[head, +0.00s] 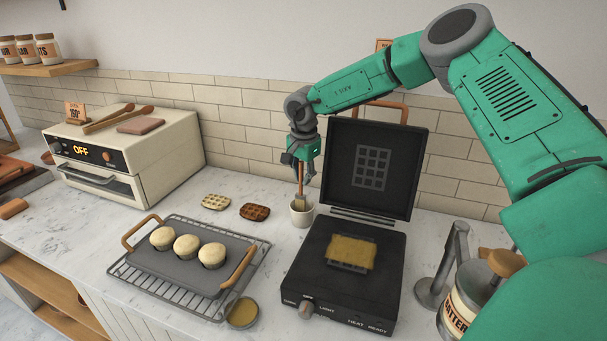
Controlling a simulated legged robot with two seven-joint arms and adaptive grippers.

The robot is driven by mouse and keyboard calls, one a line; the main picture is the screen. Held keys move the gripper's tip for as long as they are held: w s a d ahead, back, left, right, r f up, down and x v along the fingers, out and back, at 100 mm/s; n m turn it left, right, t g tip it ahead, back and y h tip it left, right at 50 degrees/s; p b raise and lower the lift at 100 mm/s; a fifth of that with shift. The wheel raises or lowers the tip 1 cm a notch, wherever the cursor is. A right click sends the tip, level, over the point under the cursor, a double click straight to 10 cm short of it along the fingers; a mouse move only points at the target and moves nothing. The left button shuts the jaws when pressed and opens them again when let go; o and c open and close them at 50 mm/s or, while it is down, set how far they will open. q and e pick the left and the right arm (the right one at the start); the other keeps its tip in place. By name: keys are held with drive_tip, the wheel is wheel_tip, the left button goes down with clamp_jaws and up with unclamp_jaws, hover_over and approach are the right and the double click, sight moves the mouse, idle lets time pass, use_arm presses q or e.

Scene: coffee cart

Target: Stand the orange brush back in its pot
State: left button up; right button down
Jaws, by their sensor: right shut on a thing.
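My right gripper (302,165) is shut on the orange brush (300,190), gripping the upper part of its handle. The brush is about upright, and its lower end is at the mouth of the small white pot (301,215). The pot stands on the marble counter, just left of the open waffle iron. How deep the brush sits in the pot is too small to tell. My left gripper is not in view.
The open waffle iron (300,262) holds a golden waffle (351,252). Two waffles (216,202) lie left of the pot. A tray (168,264) with three muffins sits on a wire rack. A batter canister (461,299) stands at right, a toaster oven (179,153) at left.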

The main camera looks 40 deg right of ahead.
drive_tip(key=shift+d+f, duration=0.15)
drive_tip(key=c, duration=1.5)
unclamp_jaws()
drive_tip(key=shift+d, duration=0.15)
wheel_tip(320, 180, up, 12)
drive_tip(key=s+a, duration=0.1)
drive_tip(key=shift+f, duration=0.15)
drive_tip(key=shift+s+f, duration=0.1)
